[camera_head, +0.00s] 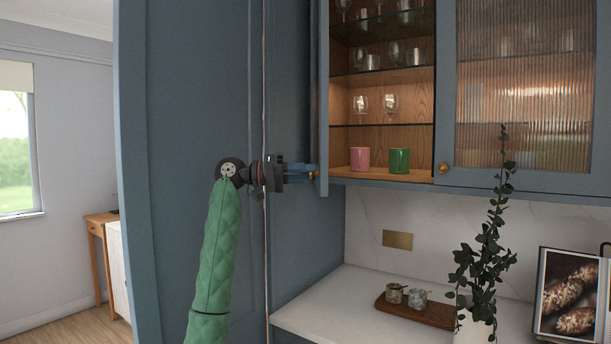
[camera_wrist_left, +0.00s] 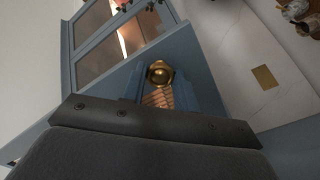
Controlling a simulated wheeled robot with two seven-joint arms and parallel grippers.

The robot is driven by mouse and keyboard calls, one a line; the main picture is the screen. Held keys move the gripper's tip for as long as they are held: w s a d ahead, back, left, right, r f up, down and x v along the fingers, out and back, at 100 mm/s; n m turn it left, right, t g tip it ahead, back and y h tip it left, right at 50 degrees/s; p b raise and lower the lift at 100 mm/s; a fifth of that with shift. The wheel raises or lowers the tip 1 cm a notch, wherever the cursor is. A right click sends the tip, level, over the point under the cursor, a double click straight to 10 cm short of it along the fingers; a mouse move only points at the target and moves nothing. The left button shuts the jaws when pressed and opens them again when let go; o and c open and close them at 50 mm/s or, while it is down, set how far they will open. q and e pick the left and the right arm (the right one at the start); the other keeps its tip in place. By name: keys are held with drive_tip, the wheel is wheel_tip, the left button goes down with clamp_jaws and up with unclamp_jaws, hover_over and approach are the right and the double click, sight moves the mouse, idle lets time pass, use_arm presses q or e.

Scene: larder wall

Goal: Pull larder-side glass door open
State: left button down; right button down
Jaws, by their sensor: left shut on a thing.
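The larder-side glass door (camera_head: 323,100) of the blue wall cabinet stands open, swung out and seen almost edge-on in the head view. Its cabinet opening is uncovered. My left gripper (camera_head: 313,172) reaches from the left to the lower end of this door, with its blue fingers level. It is shut on the door's brass knob (camera_wrist_left: 160,73), which shows between the fingers in the left wrist view. The knob is mostly hidden by the fingers in the head view. My right gripper is not in view.
The neighbouring fluted glass door (camera_head: 525,100) is shut. A pink mug (camera_head: 360,158), a green mug (camera_head: 399,160) and several glasses stand on the open cabinet's shelves. Below, the white counter (camera_head: 340,300) holds a wooden board (camera_head: 430,314), a plant (camera_head: 485,270) and a book (camera_head: 567,295).

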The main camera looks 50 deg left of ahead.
sight(320, 158)
use_arm(q)
drive_tip(key=c, duration=1.1)
unclamp_jaws()
drive_tip(key=shift+o, duration=0.2)
wheel_tip(320, 158, up, 2)
drive_tip(key=shift+b, duration=0.4)
wheel_tip(320, 158, up, 2)
drive_tip(key=shift+a+b, duration=0.15)
drive_tip(key=shift+b, duration=0.15)
drive_tip(key=w+d+r+b, duration=0.2)
drive_tip(key=d+r, duration=0.5)
drive_tip(key=d, duration=0.4)
drive_tip(key=shift+w+d, duration=0.25)
drive_tip(key=shift+w, duration=0.25)
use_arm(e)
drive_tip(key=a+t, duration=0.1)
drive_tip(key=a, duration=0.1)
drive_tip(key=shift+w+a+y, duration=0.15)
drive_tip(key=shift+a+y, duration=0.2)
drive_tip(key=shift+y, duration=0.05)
